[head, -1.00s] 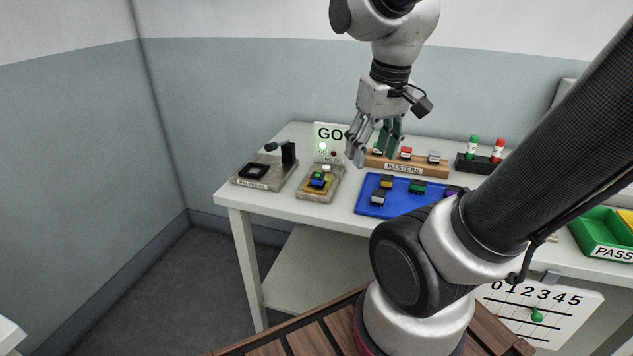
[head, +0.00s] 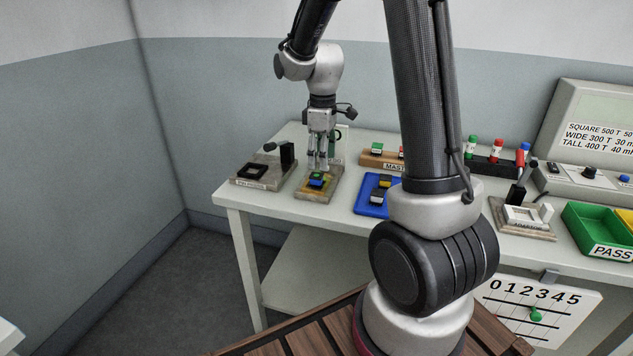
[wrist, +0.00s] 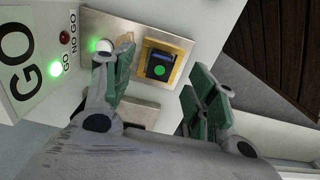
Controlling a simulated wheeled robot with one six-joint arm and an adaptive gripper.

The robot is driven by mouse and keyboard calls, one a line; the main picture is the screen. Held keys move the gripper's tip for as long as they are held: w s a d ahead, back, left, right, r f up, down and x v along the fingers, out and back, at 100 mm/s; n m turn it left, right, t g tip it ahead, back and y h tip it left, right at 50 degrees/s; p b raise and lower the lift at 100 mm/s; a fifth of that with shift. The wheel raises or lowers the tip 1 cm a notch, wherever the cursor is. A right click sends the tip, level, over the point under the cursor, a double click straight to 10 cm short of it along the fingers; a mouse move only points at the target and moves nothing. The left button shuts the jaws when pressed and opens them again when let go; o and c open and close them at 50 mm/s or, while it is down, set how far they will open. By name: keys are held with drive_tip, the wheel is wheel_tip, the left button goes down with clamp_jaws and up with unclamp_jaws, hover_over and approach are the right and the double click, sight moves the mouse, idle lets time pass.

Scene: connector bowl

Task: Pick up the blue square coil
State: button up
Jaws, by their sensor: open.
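The blue square coil (head: 316,181) sits in a yellow-rimmed nest on the grey gauge plate (head: 326,196), at the left of the table. In the wrist view the coil (wrist: 158,59) has a dark body, a blue edge and a green dot on its face. My gripper (head: 318,166) hangs pointing down just above and behind the coil. In the wrist view its green-padded fingers (wrist: 163,85) are spread apart, one to each side of the coil's column, with nothing between them.
A GO / NO GO sign (wrist: 32,60) with a lit green lamp stands close beside my gripper. A black-topped fixture (head: 264,170) is left of the gauge. A blue tray (head: 369,201) with coils and the wooden masters block (head: 372,161) are to the right.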

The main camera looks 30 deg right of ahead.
sight(318, 176)
drive_tip(key=f, duration=0.4)
drive_tip(key=a+f, duration=0.1)
drive_tip(key=f, duration=0.1)
drive_tip(key=shift+w+f, duration=0.15)
drive_tip(key=c, duration=1.1)
